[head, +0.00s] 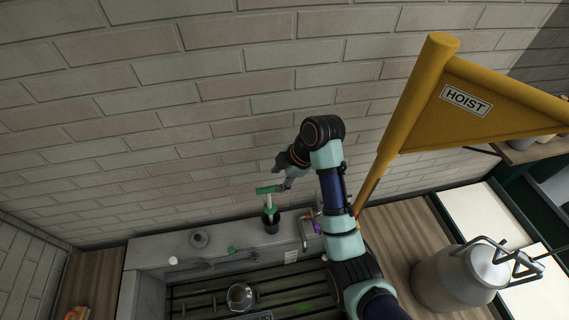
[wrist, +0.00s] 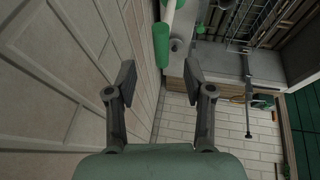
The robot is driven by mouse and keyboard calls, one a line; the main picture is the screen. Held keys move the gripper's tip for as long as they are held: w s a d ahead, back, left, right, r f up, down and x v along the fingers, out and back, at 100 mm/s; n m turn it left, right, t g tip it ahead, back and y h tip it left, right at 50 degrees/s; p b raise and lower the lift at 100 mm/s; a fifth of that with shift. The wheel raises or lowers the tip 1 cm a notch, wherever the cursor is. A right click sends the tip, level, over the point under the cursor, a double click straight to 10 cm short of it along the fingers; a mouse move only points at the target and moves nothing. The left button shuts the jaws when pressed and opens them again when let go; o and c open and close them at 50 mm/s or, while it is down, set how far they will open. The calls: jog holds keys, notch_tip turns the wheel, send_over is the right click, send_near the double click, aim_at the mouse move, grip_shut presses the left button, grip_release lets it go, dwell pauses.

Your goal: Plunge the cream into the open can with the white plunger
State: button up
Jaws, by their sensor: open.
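The plunger with a green crossbar handle (head: 267,190) and a white shaft stands upright in a dark green and black holder (head: 271,221) on the grey ledge by the wall. My gripper (head: 283,184) is beside the right end of that handle. In the wrist view my gripper (wrist: 160,76) is open and empty, and the green handle (wrist: 161,45) lies just beyond the gap between the fingertips, with part of the white shaft (wrist: 171,10) behind it. A small metal vessel (head: 240,297) sits on the slatted trough; I cannot tell whether it is the open can.
A large grey milk can (head: 455,280) stands at the right under a yellow hoist (head: 440,110). A tap (head: 303,232) rises from the ledge near the holder. A brick wall (head: 150,120) stands close behind the gripper. Small white and green items lie along the ledge.

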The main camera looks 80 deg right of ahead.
aim_at(271, 188)
jog(key=x, duration=0.8)
jog(key=shift+a, duration=0.1)
jog(key=shift+c, duration=0.3)
